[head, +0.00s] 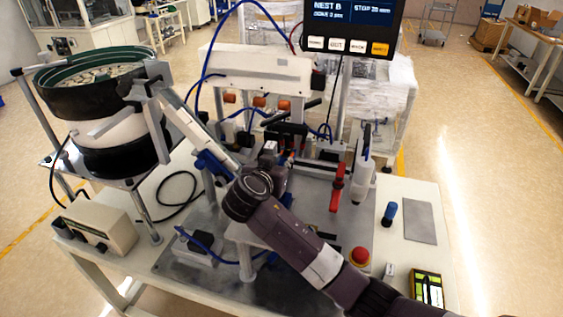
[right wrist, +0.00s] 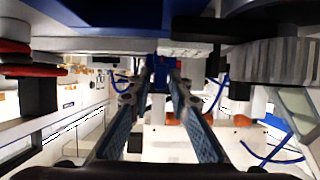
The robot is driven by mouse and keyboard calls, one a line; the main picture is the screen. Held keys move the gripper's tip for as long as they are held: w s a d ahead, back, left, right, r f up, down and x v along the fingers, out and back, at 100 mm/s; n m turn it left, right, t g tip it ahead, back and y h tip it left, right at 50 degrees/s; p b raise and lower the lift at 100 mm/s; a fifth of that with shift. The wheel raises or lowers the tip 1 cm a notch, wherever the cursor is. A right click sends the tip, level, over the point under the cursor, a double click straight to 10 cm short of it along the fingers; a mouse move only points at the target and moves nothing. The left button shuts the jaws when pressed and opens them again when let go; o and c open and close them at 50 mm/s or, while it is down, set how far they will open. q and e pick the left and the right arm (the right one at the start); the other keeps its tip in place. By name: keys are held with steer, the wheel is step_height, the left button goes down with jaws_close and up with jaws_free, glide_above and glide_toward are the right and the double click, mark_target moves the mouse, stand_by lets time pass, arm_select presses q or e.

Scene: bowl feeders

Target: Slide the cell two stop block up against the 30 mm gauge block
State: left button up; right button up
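My right gripper (head: 283,143) reaches in from the lower right of the head view, over the fixture behind my wrist. In the right wrist view its two fingers (right wrist: 163,85) stand apart with their blue pads facing each other. A narrow blue part (right wrist: 159,78) shows between the far fingertips; I cannot tell if they touch it. A small pale block (head: 270,147) sits beside the gripper in the head view. I cannot tell for sure which small part is the stop block or the gauge block; my arm hides part of the fixture. My left gripper is not in view.
A bowl feeder (head: 95,90) with a chute stands at the left. A red handle (head: 338,187) and a white bottle (head: 364,172) are right of the gripper. A red button (head: 359,256) lies near my forearm. A screen (head: 350,22) reading "NEST B" is above.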

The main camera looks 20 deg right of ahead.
jaws_close()
